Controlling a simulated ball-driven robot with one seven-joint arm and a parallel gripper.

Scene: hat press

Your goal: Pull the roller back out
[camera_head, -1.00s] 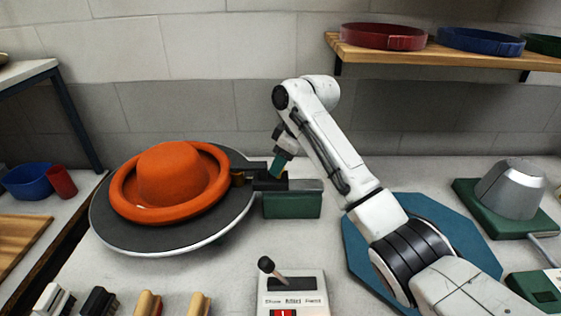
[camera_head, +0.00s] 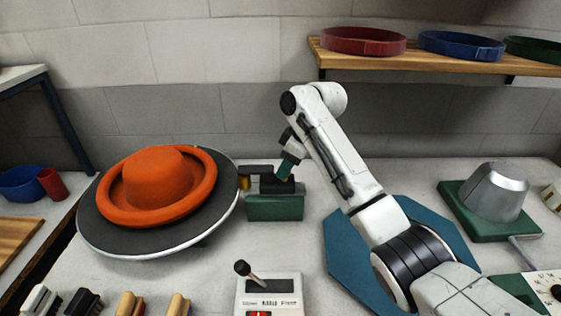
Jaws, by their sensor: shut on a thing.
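The small brass roller (camera_head: 244,179) sits at the left end of a dark slide (camera_head: 262,184) on a green block (camera_head: 275,209). It is at the right edge of the dark round turntable (camera_head: 105,236). A gap shows between the roller and the brim of the orange hat (camera_head: 157,182) on that turntable. My gripper (camera_head: 287,172) reaches down onto the right part of the slide and is shut on its grip, which is mostly hidden by the jaws.
A lever box (camera_head: 268,296) stands at the front. Brushes (camera_head: 130,305) line the front left. A blue octagonal plate (camera_head: 347,262) lies under my arm. A metal form (camera_head: 495,192) stands at the right. A shelf (camera_head: 420,61) with hat bands hangs above.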

